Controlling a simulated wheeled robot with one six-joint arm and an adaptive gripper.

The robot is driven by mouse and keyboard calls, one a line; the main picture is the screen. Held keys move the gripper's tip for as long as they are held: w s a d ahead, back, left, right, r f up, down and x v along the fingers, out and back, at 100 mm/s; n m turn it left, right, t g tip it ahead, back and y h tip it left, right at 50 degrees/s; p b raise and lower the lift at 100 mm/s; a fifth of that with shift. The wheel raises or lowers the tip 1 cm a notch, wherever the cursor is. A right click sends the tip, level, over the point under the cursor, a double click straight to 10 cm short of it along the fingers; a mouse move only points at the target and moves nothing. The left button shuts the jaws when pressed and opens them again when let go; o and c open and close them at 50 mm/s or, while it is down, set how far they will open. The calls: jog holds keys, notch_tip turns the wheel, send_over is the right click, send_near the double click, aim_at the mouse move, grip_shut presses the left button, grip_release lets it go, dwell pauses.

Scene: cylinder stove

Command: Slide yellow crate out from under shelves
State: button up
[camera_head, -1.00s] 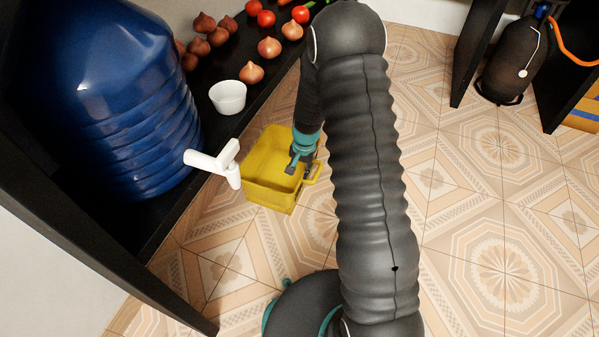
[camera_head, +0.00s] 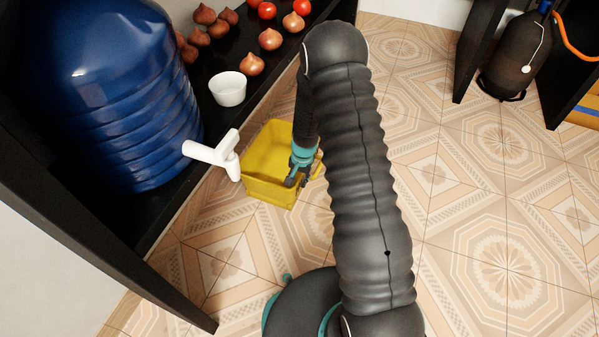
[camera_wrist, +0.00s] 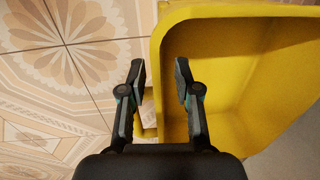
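The yellow crate (camera_head: 268,158) stands on the tiled floor beside the dark shelf unit, its far left part beneath the shelf edge. It looks empty. In the wrist view the crate (camera_wrist: 215,48) fills the right side. My gripper (camera_head: 296,180) is at the crate's right wall, near the handle on that side. In the wrist view my gripper (camera_wrist: 160,80) is open, one finger outside the crate and one inside, with the wall between them. The fingers appear apart from the wall. The handle is mostly hidden by my gripper.
A blue water bottle (camera_head: 120,95) with a white tap (camera_head: 215,155) stands on the shelf (camera_head: 222,118); the tap juts out near the crate. A white bowl (camera_head: 229,89), onions and tomatoes lie on the shelf. The floor (camera_head: 470,220) to the right is clear. A dark gas cylinder (camera_head: 512,65) stands further off.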

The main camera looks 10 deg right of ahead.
aim_at(297, 190)
jog(key=shift+w+a+f+b, duration=0.15)
jog(key=shift+f+b, duration=0.1)
jog(key=shift+f, duration=1.25)
jog(key=shift+a+f+b, duration=0.1)
jog(key=shift+f+b, duration=0.1)
jog(key=shift+f, duration=1.25)
jog(key=shift+c, duration=0.2)
grip_shut()
